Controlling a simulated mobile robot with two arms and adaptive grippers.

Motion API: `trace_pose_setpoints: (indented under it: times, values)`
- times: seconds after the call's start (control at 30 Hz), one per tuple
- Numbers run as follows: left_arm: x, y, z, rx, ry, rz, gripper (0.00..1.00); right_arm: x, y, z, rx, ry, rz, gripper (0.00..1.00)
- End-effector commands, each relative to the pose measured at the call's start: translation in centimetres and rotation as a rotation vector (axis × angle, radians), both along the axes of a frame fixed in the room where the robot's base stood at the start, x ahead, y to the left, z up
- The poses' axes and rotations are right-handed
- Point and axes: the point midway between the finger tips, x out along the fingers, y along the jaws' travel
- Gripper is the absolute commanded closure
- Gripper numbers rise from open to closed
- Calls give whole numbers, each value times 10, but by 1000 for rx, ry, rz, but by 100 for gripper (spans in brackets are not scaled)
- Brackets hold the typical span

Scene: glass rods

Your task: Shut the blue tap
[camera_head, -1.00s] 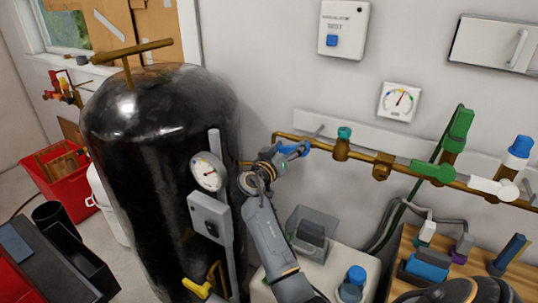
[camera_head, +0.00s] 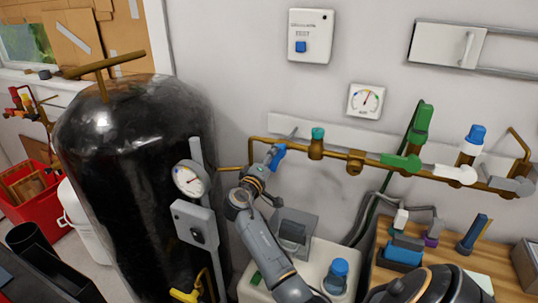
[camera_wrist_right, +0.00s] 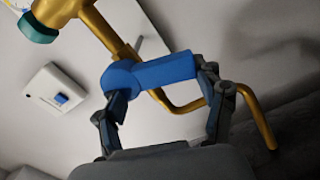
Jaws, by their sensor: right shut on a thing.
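The blue tap (camera_head: 275,158) is at the left end of the brass pipe on the wall, right of the black tank. Its handle slopes down and left from the pipe in the head view. My right gripper (camera_head: 268,166) is on this handle from below. In the right wrist view the blue handle (camera_wrist_right: 165,71) lies between the two dark fingers (camera_wrist_right: 163,88), and they are shut on it. The brass pipe (camera_wrist_right: 95,22) runs behind and above it. My fingers partly hide the handle in the head view. My left gripper is not in view.
Further right on the pipe are a teal-capped valve (camera_head: 317,143), a green lever valve (camera_head: 412,140), and a white lever (camera_head: 455,173) with a blue-capped valve (camera_head: 472,140). The black tank (camera_head: 130,180) with its gauge (camera_head: 191,179) stands close left of my arm. A grey box (camera_head: 295,235) is below.

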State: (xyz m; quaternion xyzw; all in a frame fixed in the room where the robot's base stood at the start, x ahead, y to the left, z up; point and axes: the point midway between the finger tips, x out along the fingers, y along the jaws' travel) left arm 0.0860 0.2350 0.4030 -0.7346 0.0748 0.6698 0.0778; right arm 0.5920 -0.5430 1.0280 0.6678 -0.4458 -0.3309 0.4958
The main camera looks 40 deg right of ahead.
Motion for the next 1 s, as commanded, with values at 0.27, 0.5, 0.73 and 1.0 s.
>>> trace_pose_setpoints:
  times: [0.27, 0.5, 0.73, 1.0]
  values:
    - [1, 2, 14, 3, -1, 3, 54, -7, -5, 3, -81, 172, -4, 87]
    - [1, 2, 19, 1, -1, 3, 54, -9, -7, 1, -116, 254, -5, 87]
    - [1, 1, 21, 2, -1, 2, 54, -10, -7, 1, -127, 281, -5, 87]
    - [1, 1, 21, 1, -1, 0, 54, -11, -8, 1, -131, 285, -7, 87]
